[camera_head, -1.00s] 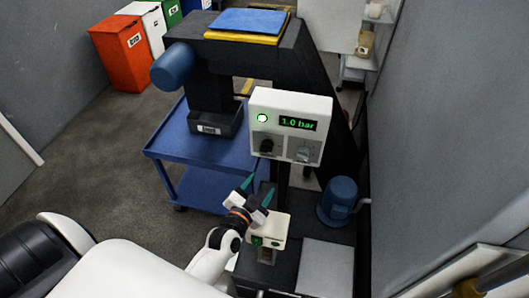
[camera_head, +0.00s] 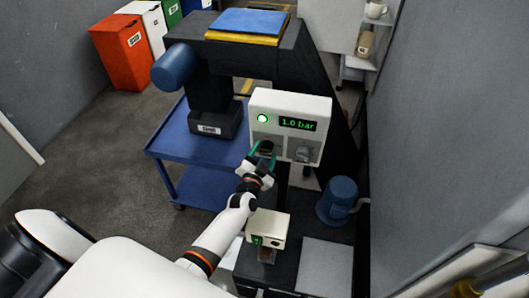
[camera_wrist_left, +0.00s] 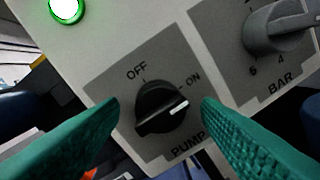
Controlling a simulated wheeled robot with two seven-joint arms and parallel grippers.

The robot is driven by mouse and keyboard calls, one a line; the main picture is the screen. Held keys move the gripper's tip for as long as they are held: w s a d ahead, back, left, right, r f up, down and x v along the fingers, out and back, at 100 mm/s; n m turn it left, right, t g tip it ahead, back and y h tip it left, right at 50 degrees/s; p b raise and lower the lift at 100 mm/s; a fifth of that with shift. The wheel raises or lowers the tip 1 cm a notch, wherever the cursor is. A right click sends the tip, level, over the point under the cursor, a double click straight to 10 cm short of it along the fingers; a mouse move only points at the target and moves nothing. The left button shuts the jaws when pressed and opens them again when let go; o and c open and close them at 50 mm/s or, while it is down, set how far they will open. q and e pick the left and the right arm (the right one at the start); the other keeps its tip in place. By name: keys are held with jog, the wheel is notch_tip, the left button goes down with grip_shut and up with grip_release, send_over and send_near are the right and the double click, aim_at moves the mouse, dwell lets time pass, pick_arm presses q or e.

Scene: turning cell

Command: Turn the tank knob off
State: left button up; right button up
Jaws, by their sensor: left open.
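A white control panel (camera_head: 292,104) has a black knob (camera_head: 267,145) at its lower left, partly hidden by my gripper. In the left wrist view the black knob (camera_wrist_left: 163,107) is labelled PUMP, with OFF and ON above it; no tank label shows. Its white mark points right, toward the ON side. My left gripper (camera_head: 262,157) is open in front of this knob. In the left wrist view its green fingers (camera_wrist_left: 161,112) lie on either side of the knob; contact cannot be told.
A grey BAR knob (camera_wrist_left: 275,28) sits to the right. A green lamp (camera_head: 262,118) is lit and the display (camera_head: 298,124) reads 1.0 bar. A small white box (camera_head: 267,228) stands below the panel, and a blue motor-like cylinder (camera_head: 337,200) to its right.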

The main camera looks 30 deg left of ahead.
pick_arm(q)
jog(key=shift+w, duration=0.35)
jog(key=c, duration=1)
